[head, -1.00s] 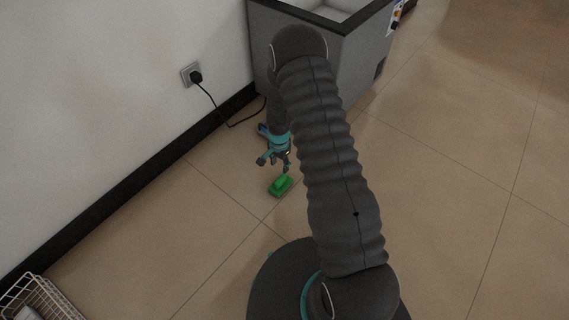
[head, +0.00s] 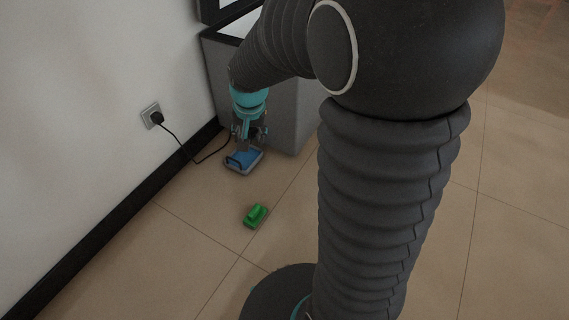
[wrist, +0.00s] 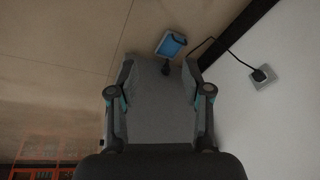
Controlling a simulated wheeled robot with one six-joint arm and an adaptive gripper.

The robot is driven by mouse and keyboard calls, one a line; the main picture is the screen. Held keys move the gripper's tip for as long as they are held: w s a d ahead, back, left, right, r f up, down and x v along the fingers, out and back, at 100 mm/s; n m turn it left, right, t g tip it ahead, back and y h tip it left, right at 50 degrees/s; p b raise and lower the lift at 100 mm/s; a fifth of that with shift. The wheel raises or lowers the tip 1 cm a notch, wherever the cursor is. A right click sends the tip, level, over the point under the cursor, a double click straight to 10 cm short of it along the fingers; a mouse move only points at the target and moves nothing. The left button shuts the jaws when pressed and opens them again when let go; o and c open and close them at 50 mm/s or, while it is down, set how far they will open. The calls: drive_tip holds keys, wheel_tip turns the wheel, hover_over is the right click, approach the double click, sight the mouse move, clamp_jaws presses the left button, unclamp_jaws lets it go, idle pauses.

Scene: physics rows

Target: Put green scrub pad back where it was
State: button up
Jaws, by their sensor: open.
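The green scrub pad (head: 255,216), a flat green block with a raised grip on top, lies on the tiled floor in the head view. It does not show in the wrist view. My gripper (head: 249,136) is away from the pad, nearer the grey chest, and appears above or just behind a blue pad with a dark handle (head: 243,161). In the wrist view my gripper (wrist: 160,95) has its two fingers wide apart, with nothing held between them. The blue pad also shows there (wrist: 171,46), beyond the fingertips.
The grey chest (head: 290,120) stands against the white wall, close behind my gripper. A black cable (head: 190,160) runs from a wall socket (head: 151,115) along the floor near the blue pad. The floor left of and around the green pad is clear.

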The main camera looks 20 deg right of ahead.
drive_tip(key=s+r+n+t, duration=0.1)
drive_tip(key=s+r, duration=0.4)
drive_tip(key=s, duration=0.6)
drive_tip(key=s+r+n+t, duration=0.1)
drive_tip(key=s+r+n, duration=0.3)
drive_tip(key=s, duration=0.6)
wheel_tip(320, 180, up, 2)
drive_tip(key=shift+s+r+t, duration=0.25)
drive_tip(key=shift+s+t, duration=0.05)
drive_tip(key=shift+s, duration=0.1)
drive_tip(key=shift+r, duration=0.25)
